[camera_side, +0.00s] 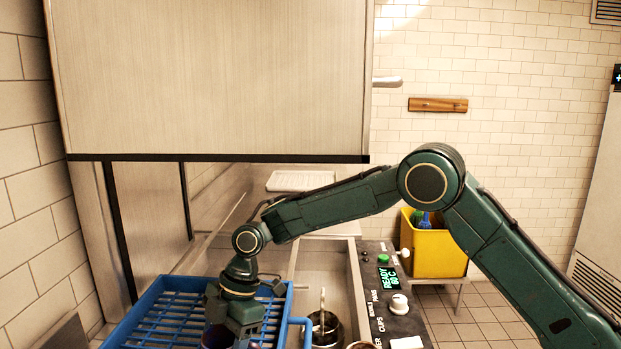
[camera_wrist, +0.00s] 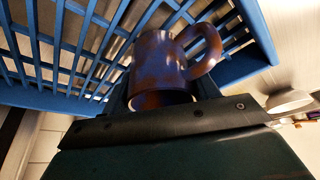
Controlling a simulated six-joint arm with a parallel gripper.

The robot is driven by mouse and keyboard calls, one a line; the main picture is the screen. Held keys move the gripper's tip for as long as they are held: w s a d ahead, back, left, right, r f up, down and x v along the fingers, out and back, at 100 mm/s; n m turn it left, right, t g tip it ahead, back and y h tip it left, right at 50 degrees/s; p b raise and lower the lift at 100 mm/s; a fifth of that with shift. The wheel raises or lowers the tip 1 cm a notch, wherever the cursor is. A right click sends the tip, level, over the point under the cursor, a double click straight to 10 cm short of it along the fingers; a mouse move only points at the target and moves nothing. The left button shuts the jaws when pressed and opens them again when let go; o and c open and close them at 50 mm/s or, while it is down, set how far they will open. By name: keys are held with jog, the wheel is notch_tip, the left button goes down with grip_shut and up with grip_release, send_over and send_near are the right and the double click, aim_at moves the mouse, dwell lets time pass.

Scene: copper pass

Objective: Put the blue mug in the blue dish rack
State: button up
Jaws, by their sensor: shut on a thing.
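The blue mug (camera_wrist: 163,68) is dark blue with brown stains, its handle at the upper right in the wrist view. My gripper (camera_side: 236,322) is shut on it. In the side view only a small dark part of the mug (camera_side: 216,338) shows below my gripper, at the bottom edge. The blue dish rack (camera_side: 152,297) is a slatted plastic crate at the lower left. My gripper and the mug are over the rack's right part. The rack's slats (camera_wrist: 88,45) show behind the mug in the wrist view. I cannot tell whether the mug touches the rack.
A metal hood (camera_side: 210,80) hangs above and behind the rack. To the right are a sink basin (camera_side: 318,262) with dishes (camera_side: 324,325) near it, and a control panel (camera_side: 390,290). A yellow bin (camera_side: 440,254) stands farther back. The rack's left part looks empty.

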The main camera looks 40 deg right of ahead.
jog(key=shift+f, duration=0.15)
jog(key=o, duration=1.1)
jog(key=shift+v, duration=2.15)
jog(key=shift+a, duration=0.1)
